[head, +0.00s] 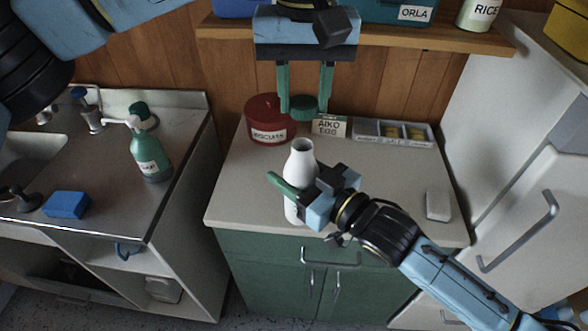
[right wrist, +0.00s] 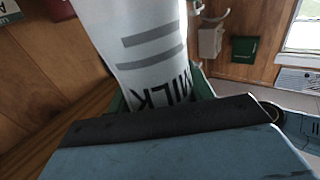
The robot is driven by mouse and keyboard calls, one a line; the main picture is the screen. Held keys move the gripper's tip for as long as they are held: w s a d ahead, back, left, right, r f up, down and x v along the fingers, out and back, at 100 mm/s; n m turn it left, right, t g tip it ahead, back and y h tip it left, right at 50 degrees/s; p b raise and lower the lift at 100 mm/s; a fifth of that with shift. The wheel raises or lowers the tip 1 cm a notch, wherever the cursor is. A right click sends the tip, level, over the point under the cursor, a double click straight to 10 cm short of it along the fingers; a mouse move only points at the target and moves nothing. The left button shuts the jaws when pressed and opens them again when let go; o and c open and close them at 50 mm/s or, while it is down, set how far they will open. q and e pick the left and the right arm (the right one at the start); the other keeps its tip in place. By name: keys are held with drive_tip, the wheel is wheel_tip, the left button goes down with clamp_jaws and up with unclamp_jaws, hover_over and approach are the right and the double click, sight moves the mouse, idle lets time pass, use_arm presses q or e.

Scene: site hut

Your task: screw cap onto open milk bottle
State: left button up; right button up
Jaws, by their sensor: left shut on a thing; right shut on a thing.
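The white milk bottle (head: 301,162) stands upright near the counter's front edge in the head view, its mouth open at the top. My right gripper (head: 290,190) is shut on the bottle's body from the right. In the right wrist view the bottle (right wrist: 140,45) fills the upper middle, with the word MILK on it. Part of the bottle's body is hidden behind my right gripper.
Behind on the counter (head: 240,195) stand a red biscuits tin (head: 266,118), a small labelled box (head: 329,126) and a divided tray (head: 412,145). A white block (head: 438,205) lies at right. A shelf (head: 400,38) runs above. A green spray bottle (head: 150,155) stands by the sink.

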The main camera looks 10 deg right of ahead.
use_arm(q)
drive_tip(key=shift+f, duration=0.1)
drive_tip(key=shift+f, duration=1.9)
drive_tip(key=shift+s, duration=0.1)
drive_tip(key=shift+f, duration=0.9)
drive_tip(key=shift+f, duration=0.55)
